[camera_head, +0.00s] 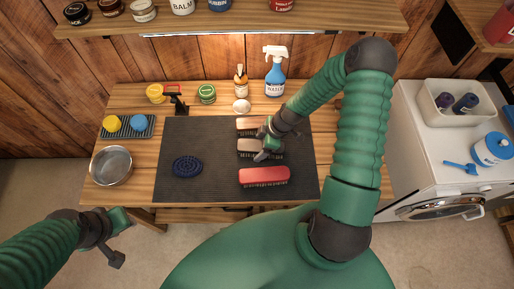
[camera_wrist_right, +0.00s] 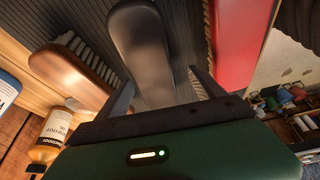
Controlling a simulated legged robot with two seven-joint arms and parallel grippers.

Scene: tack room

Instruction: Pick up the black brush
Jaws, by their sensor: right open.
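The black brush (camera_head: 274,155) lies on the dark mat between a tan brush and a red brush. In the right wrist view the black brush (camera_wrist_right: 142,45) shows its smooth dark back, running away from me between my fingers. My right gripper (camera_head: 262,152) is over the black brush in the head view, hiding part of it. In the right wrist view my right gripper (camera_wrist_right: 163,88) is open, with one finger on each side of the brush's near end. I cannot tell whether they touch it. My left gripper (camera_head: 116,243) hangs in front of the table at the left, away from the brushes.
The tan brush (camera_head: 247,123) and red brush (camera_head: 264,176) lie close on either side. A blue round scrubber (camera_head: 187,166) is on the mat (camera_head: 215,140). A metal bowl (camera_head: 111,166) stands left; a spray bottle (camera_head: 275,75) and jars stand behind.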

